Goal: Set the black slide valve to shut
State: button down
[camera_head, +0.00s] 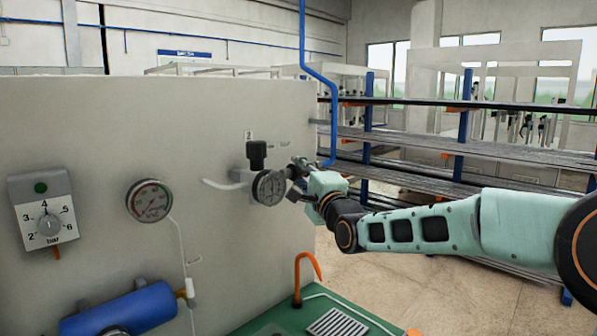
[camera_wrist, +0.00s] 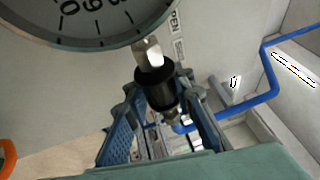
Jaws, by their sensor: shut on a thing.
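The black slide valve (camera_wrist: 157,88) shows in the wrist view as a short black collar on a bright metal stem, beside a round gauge. My gripper (camera_wrist: 158,90) has a finger on each side of the collar and is shut on it. In the head view my gripper (camera_head: 299,170) reaches in from the right to the fitting just right of the small gauge (camera_head: 269,187). There the collar is mostly hidden by the fingers. Two small labels (camera_wrist: 177,33) lie on the panel beside the stem; one reads partly "PEN", the other is too small to read.
The pale panel (camera_head: 120,115) carries a larger gauge (camera_head: 149,200), a numbered bar dial (camera_head: 44,211) and a black-capped fitting (camera_head: 256,155). A blue cylinder (camera_head: 120,311) and an orange spout (camera_head: 306,270) stand low in front. Shelving (camera_head: 420,150) is behind my arm.

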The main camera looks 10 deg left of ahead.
jog(key=w+d, duration=0.2)
jog(key=w, duration=0.1)
jog(key=shift+r+p, duration=0.15)
jog(key=shift+p, duration=0.15)
jog(key=c, duration=1.9)
grip_release()
jog(key=shift+o, duration=1.4)
jog(key=shift+w, duration=0.1)
jog(key=shift+s, duration=0.2)
jog(key=v, duration=1.1)
jog(key=shift+s+d+f, duration=0.2)
jog(key=shift+s+d, duration=0.05)
jog(key=shift+s, duration=0.05)
